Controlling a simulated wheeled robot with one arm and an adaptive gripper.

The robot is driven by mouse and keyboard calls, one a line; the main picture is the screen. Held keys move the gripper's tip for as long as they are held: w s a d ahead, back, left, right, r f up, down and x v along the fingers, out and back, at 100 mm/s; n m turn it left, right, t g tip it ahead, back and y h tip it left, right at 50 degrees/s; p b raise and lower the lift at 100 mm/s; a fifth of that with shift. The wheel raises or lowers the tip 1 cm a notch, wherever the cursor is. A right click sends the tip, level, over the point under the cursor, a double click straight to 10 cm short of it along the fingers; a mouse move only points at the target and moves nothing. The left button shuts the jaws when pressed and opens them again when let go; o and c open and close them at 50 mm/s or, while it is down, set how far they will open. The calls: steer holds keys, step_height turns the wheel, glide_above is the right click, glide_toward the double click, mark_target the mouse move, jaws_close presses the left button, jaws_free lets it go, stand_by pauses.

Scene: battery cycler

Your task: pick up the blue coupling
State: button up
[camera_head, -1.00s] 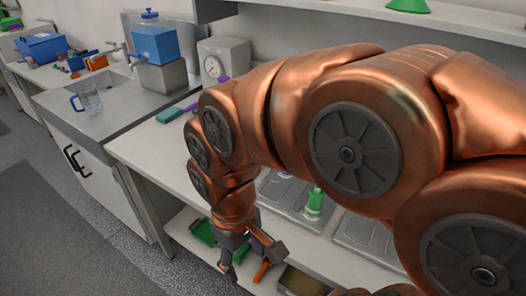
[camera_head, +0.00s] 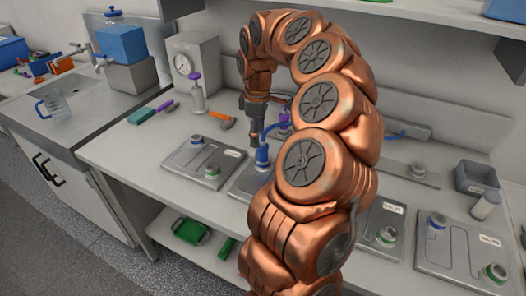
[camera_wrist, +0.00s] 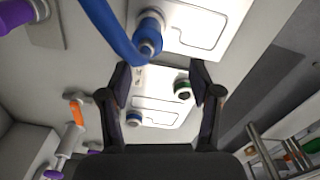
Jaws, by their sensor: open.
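The blue coupling (camera_head: 262,157) stands upright on a grey plate on the bench, with a blue hose (camera_head: 277,125) arching from its top. In the wrist view the blue coupling (camera_wrist: 150,28) is at the top, beyond my fingertips and outside the gap between them. My gripper (camera_head: 257,138) points down just above the coupling in the head view; I cannot tell whether they touch. In the wrist view my gripper (camera_wrist: 160,84) is open, with nothing between its fingers. My arm hides part of the plate and hose.
A plate with blue- and green-ringed ports (camera_head: 182,165) lies left of the coupling; it also shows between my fingers (camera_wrist: 150,108). A purple-topped fitting (camera_head: 197,92) and a gauge box (camera_head: 190,62) stand behind. More plates (camera_head: 455,250) lie right. A purple part (camera_head: 285,117) is close to my gripper.

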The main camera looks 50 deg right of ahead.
mark_target(262, 141)
steer(key=shift+s+d+f, duration=0.2)
steer(key=shift+d+f, duration=0.35)
steer(key=shift+d, duration=0.2)
step_height(262, 141, down, 2)
steer(key=shift+p, duration=0.35)
steer(key=shift+w+d+f+p, duration=0.1)
steer(key=shift+f+p, duration=0.5)
steer(key=shift+f, duration=0.75)
steer(key=shift+d+f+p, duration=0.1)
steer(key=shift+f+p, duration=0.45)
steer(key=shift+f, duration=0.8)
jaws_close()
